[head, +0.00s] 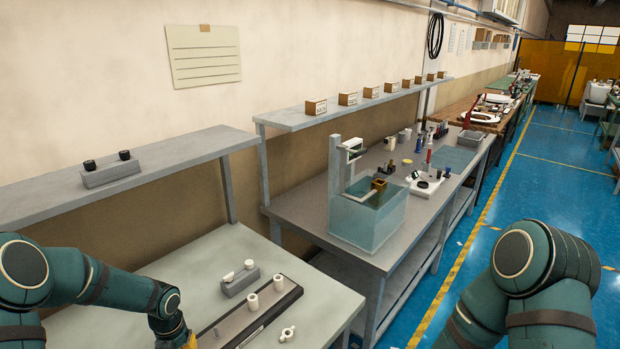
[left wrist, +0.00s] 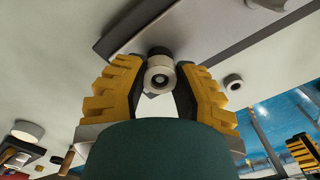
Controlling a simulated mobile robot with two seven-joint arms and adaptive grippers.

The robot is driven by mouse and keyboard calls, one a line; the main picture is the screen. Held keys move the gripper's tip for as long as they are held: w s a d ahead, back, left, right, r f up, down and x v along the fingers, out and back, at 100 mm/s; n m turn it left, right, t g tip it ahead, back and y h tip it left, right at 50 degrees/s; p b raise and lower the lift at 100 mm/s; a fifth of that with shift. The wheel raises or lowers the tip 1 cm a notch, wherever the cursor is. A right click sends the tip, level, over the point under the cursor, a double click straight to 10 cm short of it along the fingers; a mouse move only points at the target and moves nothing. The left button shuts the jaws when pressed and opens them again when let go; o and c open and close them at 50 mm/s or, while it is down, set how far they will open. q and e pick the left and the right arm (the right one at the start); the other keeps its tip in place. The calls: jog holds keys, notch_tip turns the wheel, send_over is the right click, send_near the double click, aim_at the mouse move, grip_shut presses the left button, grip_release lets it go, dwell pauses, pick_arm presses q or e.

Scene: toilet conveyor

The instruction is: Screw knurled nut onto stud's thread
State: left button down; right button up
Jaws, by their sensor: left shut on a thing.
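My left gripper (left wrist: 164,80) has its yellow fingers closed on a pale round piece (left wrist: 158,76) with a dark hole in its middle. A dark round part (left wrist: 158,52) sits right behind this piece, against a grey bar. I cannot tell whether the two are joined, or which is nut and which is stud. In the head view only a bit of the left gripper (head: 190,341) shows at the bottom edge. A yellow ridged part at the right of the left wrist view looks like my right gripper (left wrist: 302,150); its jaws are not clear.
A grey block (head: 240,281) with white pieces and a dark tray (head: 266,317) with white cylinders are on the bench. A grey holder (head: 110,175) with two dark knobs is on the shelf. A water tank (head: 368,219) stands beyond.

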pick_arm(q)
jog(key=shift+f+m, duration=0.1)
jog(key=shift+m, duration=0.4)
jog(key=shift+s, duration=0.1)
jog(key=shift+m+p, duration=1.2)
jog(key=shift+p, duration=0.05)
jog(key=shift+m+p, duration=0.6)
jog(key=shift+p, duration=0.15)
jog(key=shift+s+d+f+m, duration=0.1)
jog(key=shift+d+f+m, duration=0.1)
jog(key=shift+m, duration=0.2)
jog(key=shift+a, duration=0.1)
jog(key=shift+r+m, duration=0.1)
jog(key=shift+m, duration=0.2)
